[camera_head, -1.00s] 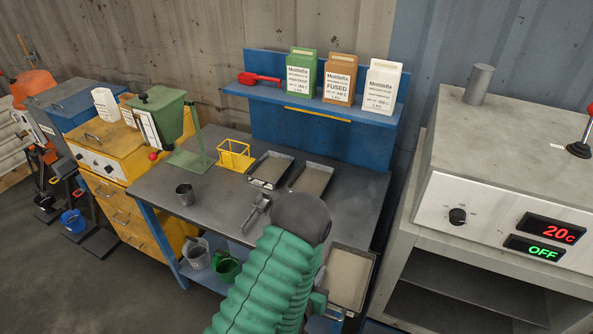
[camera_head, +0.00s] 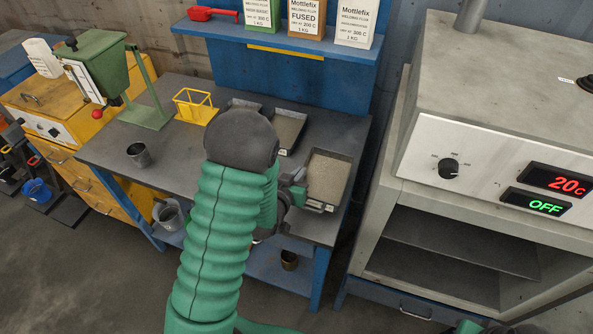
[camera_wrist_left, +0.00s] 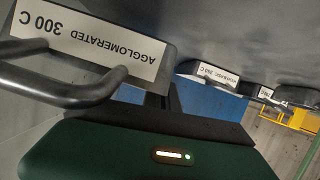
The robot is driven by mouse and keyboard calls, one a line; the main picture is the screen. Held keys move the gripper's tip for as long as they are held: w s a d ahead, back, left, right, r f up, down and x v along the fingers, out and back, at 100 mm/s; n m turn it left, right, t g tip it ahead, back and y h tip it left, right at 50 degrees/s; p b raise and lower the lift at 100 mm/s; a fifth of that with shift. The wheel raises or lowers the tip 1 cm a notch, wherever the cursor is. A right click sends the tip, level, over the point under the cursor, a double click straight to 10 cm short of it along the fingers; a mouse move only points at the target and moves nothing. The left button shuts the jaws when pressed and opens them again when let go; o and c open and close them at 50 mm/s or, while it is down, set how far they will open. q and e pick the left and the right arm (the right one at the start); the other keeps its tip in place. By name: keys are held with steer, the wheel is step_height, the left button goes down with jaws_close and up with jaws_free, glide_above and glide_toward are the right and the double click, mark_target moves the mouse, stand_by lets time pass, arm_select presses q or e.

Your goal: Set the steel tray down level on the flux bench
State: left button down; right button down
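The steel tray (camera_head: 343,160), filled with pale granules, is over the right end of the dark flux bench (camera_head: 190,165). My left gripper (camera_head: 298,190) is at its near end, by the handle, and appears shut on the tray. In the left wrist view, the tray's wire handle (camera_wrist_left: 75,97) and its label "AGGLOMERATED 300 C" (camera_wrist_left: 90,40) show upside down. The contact of the fingers is partly hidden. The tray looks near level; I cannot tell whether its underside touches the bench.
Another filled tray (camera_head: 288,130) lies just left of the held one, and a further tray (camera_head: 243,104) is partly behind my arm. A yellow wire stand (camera_head: 195,107) and metal cup (camera_head: 138,155) are farther left. The oven (camera_head: 430,155) stands to the right.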

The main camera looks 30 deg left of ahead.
arm_select(q)
steer(key=w+a, duration=0.4)
steer(key=f, duration=0.3)
steer(key=shift+d+f, duration=0.35)
steer(key=shift+a+f, duration=0.1)
steer(key=shift+a, duration=0.15)
steer(key=c, duration=1.7)
jaws_free()
steer(key=shift+s, duration=0.1)
steer(key=shift+d, duration=0.1)
steer(key=shift+d, duration=0.1)
steer(key=v, duration=1.1)
steer(key=shift+s+r+p, duration=0.25)
steer(key=shift+s+p, duration=0.05)
steer(key=shift+p, duration=0.1)
steer(key=shift+s, duration=0.15)
